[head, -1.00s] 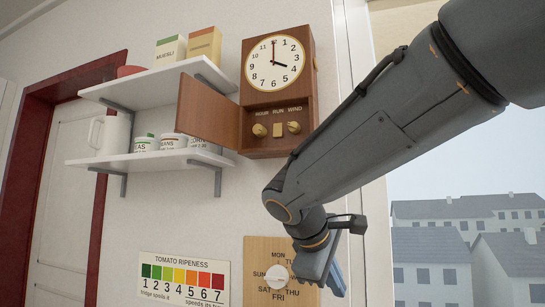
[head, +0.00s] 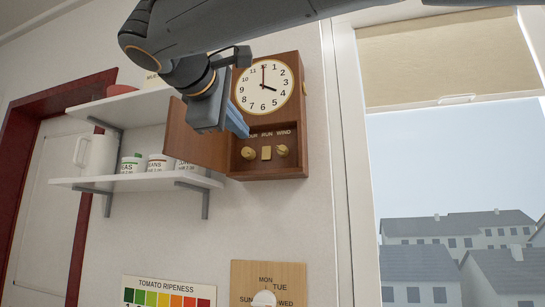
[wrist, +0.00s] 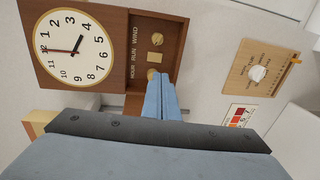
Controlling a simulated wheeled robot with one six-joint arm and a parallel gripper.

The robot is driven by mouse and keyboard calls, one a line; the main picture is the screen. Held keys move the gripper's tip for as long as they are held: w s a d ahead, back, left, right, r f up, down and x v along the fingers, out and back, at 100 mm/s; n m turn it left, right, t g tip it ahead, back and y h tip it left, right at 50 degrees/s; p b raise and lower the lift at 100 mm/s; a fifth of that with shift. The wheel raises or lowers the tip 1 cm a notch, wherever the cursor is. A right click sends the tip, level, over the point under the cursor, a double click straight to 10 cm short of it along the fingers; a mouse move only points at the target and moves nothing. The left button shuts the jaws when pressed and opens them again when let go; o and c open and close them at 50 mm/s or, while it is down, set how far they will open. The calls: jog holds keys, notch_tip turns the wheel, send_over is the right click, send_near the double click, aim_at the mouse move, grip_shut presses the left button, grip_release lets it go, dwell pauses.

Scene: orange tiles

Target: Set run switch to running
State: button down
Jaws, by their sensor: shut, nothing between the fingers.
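The wooden wall clock (head: 263,86) has a lower compartment labelled HOUR, RUN and WIND, with its door (head: 190,143) swung open to the left. The run switch (wrist: 154,57) also shows in the wrist view. I cannot tell which setting it is in. My gripper (head: 240,124) is shut and empty, up and left of the switch, in front of the compartment's left side. In the wrist view its blue fingertips (wrist: 160,78) are close to the hour knob.
Two white shelves (head: 120,183) with cans and a pitcher are left of the clock. A weekday dial board (head: 245,285) and a tomato ripeness chart (head: 170,285) hang below. A window (head: 440,170) is on the right. The wall directly below the clock is clear.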

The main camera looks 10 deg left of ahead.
aim_at(266, 158)
jog(key=w+p, duration=0.1)
jog(key=w, duration=0.3)
jog(key=w+f+p, duration=0.1)
jog(key=w, duration=0.4)
jog(key=w+d+p, duration=0.1)
jog(key=w, duration=0.3)
jog(key=shift+w+f+p, duration=0.35)
jog(key=shift+w+p, duration=0.05)
jog(key=shift+d, duration=0.1)
